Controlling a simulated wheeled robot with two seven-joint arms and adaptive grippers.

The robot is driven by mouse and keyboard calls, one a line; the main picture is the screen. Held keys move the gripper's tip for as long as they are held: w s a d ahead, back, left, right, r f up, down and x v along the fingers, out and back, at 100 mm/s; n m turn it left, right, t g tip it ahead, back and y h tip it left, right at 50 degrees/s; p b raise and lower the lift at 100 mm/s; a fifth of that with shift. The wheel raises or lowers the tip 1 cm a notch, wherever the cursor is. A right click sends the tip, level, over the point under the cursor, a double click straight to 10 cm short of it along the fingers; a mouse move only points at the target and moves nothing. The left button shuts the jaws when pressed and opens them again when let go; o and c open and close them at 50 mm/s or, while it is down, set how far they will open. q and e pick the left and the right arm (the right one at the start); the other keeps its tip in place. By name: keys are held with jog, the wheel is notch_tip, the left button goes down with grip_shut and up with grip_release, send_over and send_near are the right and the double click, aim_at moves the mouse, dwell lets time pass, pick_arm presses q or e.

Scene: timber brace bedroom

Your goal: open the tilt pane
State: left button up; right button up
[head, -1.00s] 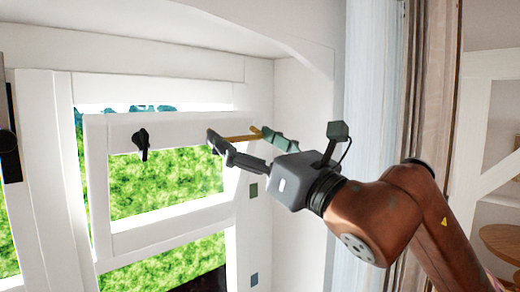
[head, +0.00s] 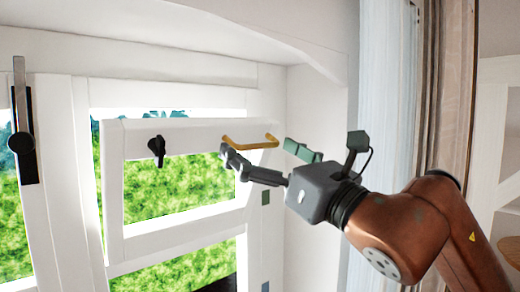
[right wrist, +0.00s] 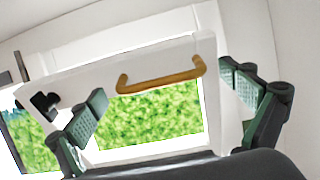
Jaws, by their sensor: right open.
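The white-framed tilt pane (head: 185,250) leans inward at the top, with a strip of outdoors showing above its upper rail. A brass-coloured bar handle (head: 250,143) is on the right of that rail, and a black knob (head: 156,150) is on its left. My right gripper (head: 258,154) is open and empty just in front of the bar handle. In the right wrist view, the bar handle (right wrist: 162,80) lies ahead between the spread fingers (right wrist: 162,90), apparently touching neither. The pane (right wrist: 75,84) fills the middle there. My left gripper is out of view.
A dark latch with a grey lever (head: 20,120) is on the window post at left. The white wall recess (head: 315,110) and a pale curtain (head: 385,90) stand close to the right, behind my right arm.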

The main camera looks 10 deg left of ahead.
jog(key=v, duration=1.2)
jog(key=shift+f, duration=0.15)
